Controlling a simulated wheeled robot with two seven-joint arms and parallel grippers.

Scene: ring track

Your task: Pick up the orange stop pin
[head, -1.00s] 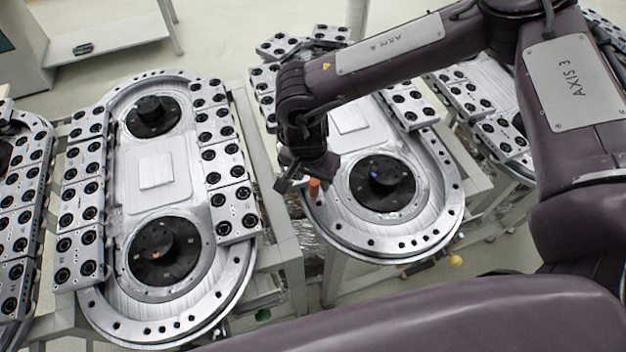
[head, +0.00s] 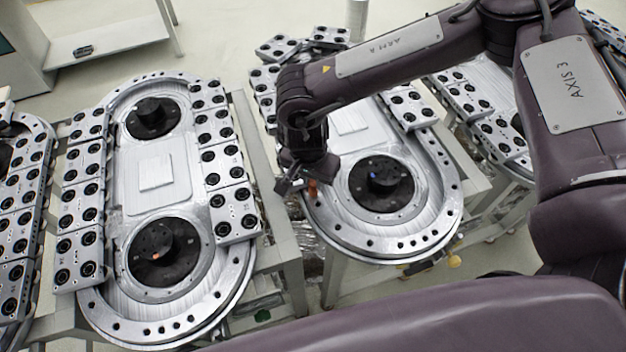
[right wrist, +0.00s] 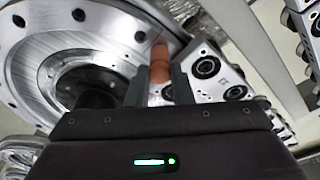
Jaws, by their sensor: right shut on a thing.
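The orange stop pin (head: 312,187) is at the left edge of the right-hand ring track (head: 340,230), beside the black round hub. It also shows in the right wrist view (right wrist: 160,68), between the two fingers. My right gripper (head: 302,187) is shut on the pin, reaching down from above. In the right wrist view the fingers (right wrist: 158,88) close around the pin's body. I cannot tell whether the pin's lower end is in the track or clear of it. My left gripper is not in view.
A second ring track (head: 160,320) with black hubs stands to the left, flanked by metal carriage blocks (head: 232,213) with black rollers. More carriage blocks (right wrist: 210,70) sit close to my right fingers. A grey bench (head: 110,40) stands at the back left.

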